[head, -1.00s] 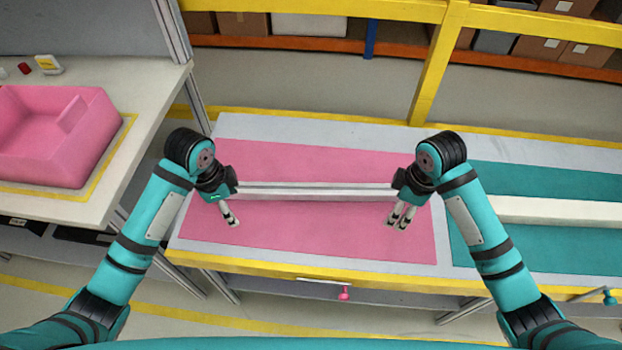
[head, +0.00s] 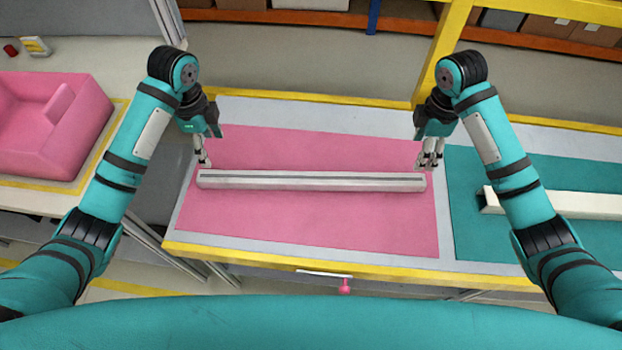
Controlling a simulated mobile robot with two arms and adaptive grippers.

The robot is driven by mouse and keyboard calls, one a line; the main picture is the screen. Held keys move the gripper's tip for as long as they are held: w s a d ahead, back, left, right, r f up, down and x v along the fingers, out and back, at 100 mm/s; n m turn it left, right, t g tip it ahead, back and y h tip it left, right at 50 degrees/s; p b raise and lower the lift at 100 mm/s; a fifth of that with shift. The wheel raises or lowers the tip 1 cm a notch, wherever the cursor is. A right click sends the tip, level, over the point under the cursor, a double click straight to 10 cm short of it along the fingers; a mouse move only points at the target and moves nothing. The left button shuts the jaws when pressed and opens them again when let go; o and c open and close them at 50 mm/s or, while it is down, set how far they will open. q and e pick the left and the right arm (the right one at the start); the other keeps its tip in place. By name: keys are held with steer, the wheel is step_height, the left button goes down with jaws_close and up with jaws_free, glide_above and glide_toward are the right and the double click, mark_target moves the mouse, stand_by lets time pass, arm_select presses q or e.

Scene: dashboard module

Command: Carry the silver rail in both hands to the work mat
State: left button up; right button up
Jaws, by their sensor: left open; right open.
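The silver rail (head: 312,181) lies lengthwise across the pink mat (head: 310,228), running left to right, with a dark groove along its top. My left gripper (head: 204,160) is open and empty just above the rail's left end in the picture. My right gripper (head: 429,163) is open and empty near the rail's right end, on its far side in the picture. Both look clear of the rail, though their exact height is hard to tell.
A teal mat (head: 545,234) with a white rail (head: 555,203) on it is at the right. A pink bin (head: 50,125) stands on the left table. Yellow shelving (head: 445,45) is behind. The pink mat's front half is bare.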

mark_target(223, 175)
arm_select(q)
step_height(223, 175, down, 14)
steer(key=shift+f, duration=0.1)
arm_select(e)
step_height(223, 175, down, 14)
steer(key=shift+f, duration=0.1)
arm_select(q)
jaws_close()
arm_select(e)
jaws_close()
